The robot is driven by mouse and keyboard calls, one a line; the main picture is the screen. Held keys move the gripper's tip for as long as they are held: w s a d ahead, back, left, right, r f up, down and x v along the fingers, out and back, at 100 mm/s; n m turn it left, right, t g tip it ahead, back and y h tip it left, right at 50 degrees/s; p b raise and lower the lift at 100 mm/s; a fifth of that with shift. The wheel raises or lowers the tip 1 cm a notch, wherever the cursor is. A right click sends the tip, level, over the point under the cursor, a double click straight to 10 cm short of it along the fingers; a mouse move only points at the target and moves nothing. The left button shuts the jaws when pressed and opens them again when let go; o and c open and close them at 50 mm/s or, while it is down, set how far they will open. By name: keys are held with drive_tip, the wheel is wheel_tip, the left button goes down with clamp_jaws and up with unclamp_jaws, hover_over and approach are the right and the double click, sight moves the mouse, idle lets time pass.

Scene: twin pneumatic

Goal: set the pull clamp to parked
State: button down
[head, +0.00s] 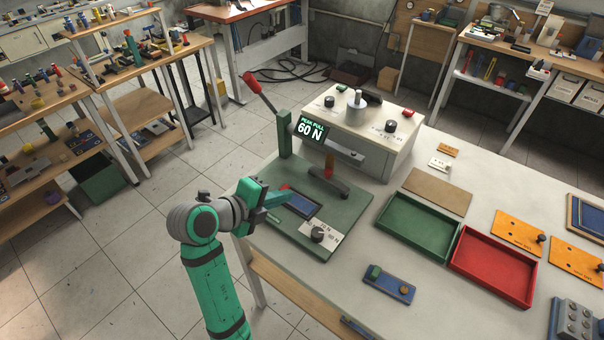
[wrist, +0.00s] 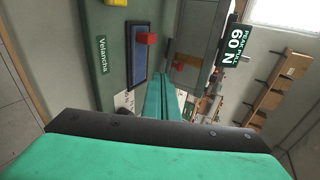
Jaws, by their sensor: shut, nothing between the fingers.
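A green test fixture (head: 262,217) stands at the table's left end. Its green post (head: 284,140) carries a lever with a red handle (head: 251,82), tilted up to the left; I cannot tell for certain which part is the pull clamp.
A display (head: 311,129) reads "PEAK PULL 60 N". A dark knob (head: 317,234) sits on a marked plate at the base's front. A grey box (head: 361,137) with knobs stands behind. Green (head: 381,239) and red (head: 459,278) trays lie to the right.

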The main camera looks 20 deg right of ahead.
approach(329, 176)
drive_tip(key=w+f, duration=0.1)
drive_tip(key=d+f, duration=0.1)
drive_tip(key=f, duration=0.1)
drive_tip(key=w+f, duration=0.1)
drive_tip(key=f, duration=0.1)
drive_tip(key=shift+w+d, duration=0.15)
drive_tip(key=shift+w, duration=0.25)
drive_tip(key=shift+w+d, duration=0.45)
drive_tip(key=shift+d, duration=0.1)
